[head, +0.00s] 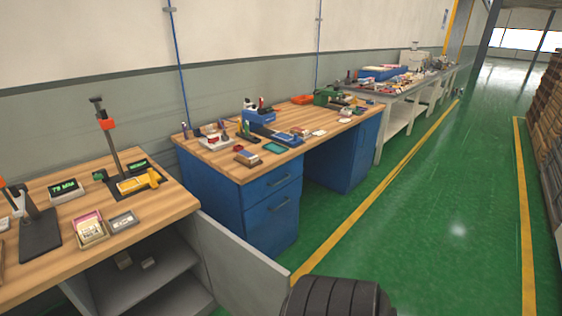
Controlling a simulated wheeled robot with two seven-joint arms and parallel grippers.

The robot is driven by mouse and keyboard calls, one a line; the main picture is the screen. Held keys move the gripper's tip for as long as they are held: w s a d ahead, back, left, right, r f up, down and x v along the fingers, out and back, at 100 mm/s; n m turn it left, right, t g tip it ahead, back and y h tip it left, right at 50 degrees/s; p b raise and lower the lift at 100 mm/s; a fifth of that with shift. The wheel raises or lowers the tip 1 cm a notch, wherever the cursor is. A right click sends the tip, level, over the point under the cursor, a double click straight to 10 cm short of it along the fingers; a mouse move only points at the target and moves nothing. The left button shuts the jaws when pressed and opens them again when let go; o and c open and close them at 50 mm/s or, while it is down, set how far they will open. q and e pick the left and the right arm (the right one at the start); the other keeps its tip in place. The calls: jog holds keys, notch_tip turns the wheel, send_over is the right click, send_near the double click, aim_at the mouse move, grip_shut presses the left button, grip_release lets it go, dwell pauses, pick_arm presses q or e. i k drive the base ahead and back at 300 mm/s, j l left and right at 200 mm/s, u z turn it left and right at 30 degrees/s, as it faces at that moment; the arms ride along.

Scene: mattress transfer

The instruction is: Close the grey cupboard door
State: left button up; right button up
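The grey cupboard door (238,267) stands open at the lower middle of the head view. It is a flat grey panel swung out from the cupboard into the room, and its lower part is cut off by the picture's bottom edge. The grey cupboard (85,297) is under the wooden-topped bench (165,206) at the left. Its front is open and shows grey shelves inside with small items on them. No handle shows on the door. Neither my left nor my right gripper is in view.
A blue desk (272,221) with drawers and a wooden top stands just beyond the door. The left bench top carries tools and small boxes. The green floor (420,235) to the right is clear, with yellow lines. Stacked brown goods (545,115) stand at the far right.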

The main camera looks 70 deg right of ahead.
aim_at(245, 282)
jog(key=k+l, duration=0.2)
jog(key=l, duration=0.2)
jog(key=k+l+u, duration=0.1)
jog(key=l, duration=0.3)
jog(key=k+l, duration=0.3)
jog(key=k+l+u, duration=0.1)
jog(key=l, duration=0.4)
jog(key=i+l, duration=0.1)
jog(key=l, duration=0.9)
jog(key=i+l, duration=0.15)
jog(key=l, duration=0.35)
jog(key=u, duration=0.05)
